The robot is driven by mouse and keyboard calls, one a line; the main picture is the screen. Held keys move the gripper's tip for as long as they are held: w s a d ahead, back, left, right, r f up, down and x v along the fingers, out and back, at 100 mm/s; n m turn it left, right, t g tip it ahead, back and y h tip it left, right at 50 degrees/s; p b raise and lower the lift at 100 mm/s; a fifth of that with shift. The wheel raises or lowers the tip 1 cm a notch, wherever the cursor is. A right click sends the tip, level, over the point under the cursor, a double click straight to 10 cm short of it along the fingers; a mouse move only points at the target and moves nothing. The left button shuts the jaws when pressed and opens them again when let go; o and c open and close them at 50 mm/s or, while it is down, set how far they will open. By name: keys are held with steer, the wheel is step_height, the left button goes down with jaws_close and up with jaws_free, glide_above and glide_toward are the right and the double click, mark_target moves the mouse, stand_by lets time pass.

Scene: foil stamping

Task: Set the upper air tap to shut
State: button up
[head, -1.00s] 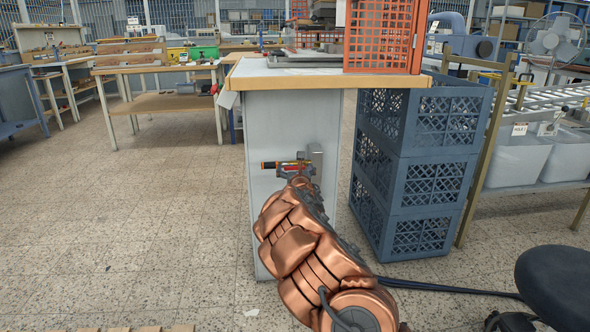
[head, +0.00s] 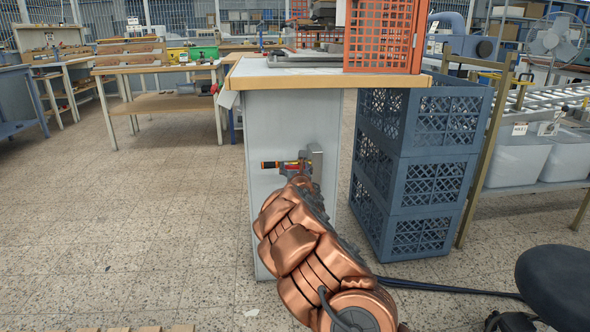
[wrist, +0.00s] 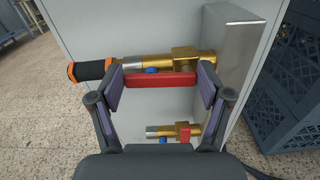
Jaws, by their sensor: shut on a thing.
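The upper air tap (wrist: 183,61) is a brass valve lying level on the side of the white cabinet, with a black and orange end (wrist: 90,70) at the left. Its red lever (wrist: 160,80) runs level, alongside the brass body. My gripper (wrist: 161,84) has one pad at each end of the red lever and is shut on it. In the head view the upper tap's black and orange end (head: 270,165) shows, while my copper arm hides the lower part. The lower tap (wrist: 165,131) has a small red handle and stands below, apart from my fingers.
A grey metal block (wrist: 232,50) stands close to the right of the tap. Blue stacked crates (head: 432,185) stand right of the white cabinet (head: 290,115). A dark stool (head: 555,285) is at the lower right. The tiled floor on the left is clear.

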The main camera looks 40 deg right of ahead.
steer(key=m, duration=0.3)
steer(key=r+m, duration=0.1)
steer(key=shift+s+d+m+b, duration=0.2)
steer(key=shift+d+m+b, duration=0.05)
steer(key=shift+m+b, duration=0.15)
steer(key=shift+s+d+r+m+p, duration=0.3)
steer(key=shift+m+p, duration=0.6)
steer(key=shift+m, duration=1.15)
steer(key=shift+s+d+r+m+p, duration=0.1)
steer(key=shift+s+d+m+p, duration=0.6)
steer(key=shift+m, duration=1.4)
steer(key=shift+w+d+r+m+p, duration=0.1)
steer(key=shift+d+r+m+p, duration=0.15)
steer(key=shift+m+p, duration=1.35)
steer(key=shift+f+m+b, duration=0.1)
steer(key=shift+m+b, duration=0.4)
steer(key=shift+m, duration=0.05)
steer(key=o, duration=1.1)
steer(key=shift+s, duration=0.1)
steer(key=v, duration=1.2)
